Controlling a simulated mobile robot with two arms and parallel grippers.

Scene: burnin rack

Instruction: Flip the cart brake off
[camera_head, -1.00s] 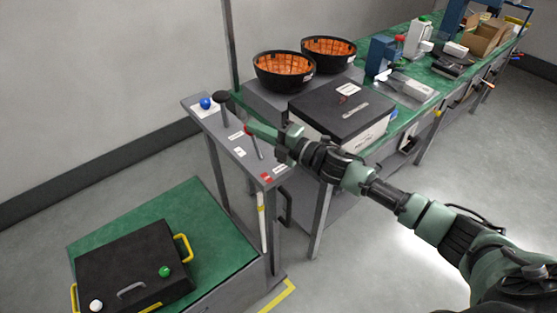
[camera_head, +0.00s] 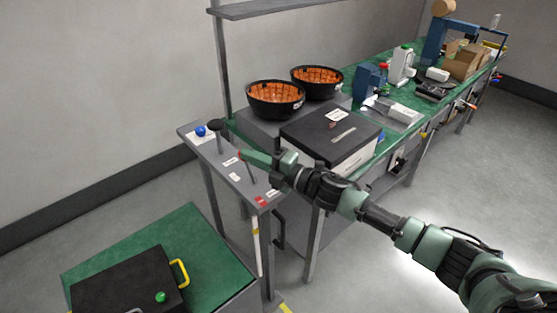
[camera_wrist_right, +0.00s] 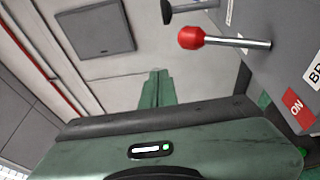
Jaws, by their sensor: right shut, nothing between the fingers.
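The brake lever shows in the right wrist view as a metal rod with a red knob (camera_wrist_right: 190,38), sticking out from a grey panel (camera_wrist_right: 285,35). The panel bears a red ON label (camera_wrist_right: 297,106) and a partly cut-off label starting "BR". In the head view the lever's thin rod (camera_head: 252,173) stands on the grey cart top, its knob mostly hidden by my fingers. My right gripper (camera_head: 246,156) is shut and empty, its fingertips close by the knob. In the wrist view its fingers (camera_wrist_right: 155,88) lie left of and below the knob; contact cannot be told. My left gripper is out of view.
A second lever with a black knob (camera_head: 217,125) and a blue ball (camera_head: 200,131) stand on the cart top. A black box (camera_head: 335,133) and two bowls (camera_head: 275,98) are behind. A dark case (camera_head: 120,280) lies on a green surface at lower left.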

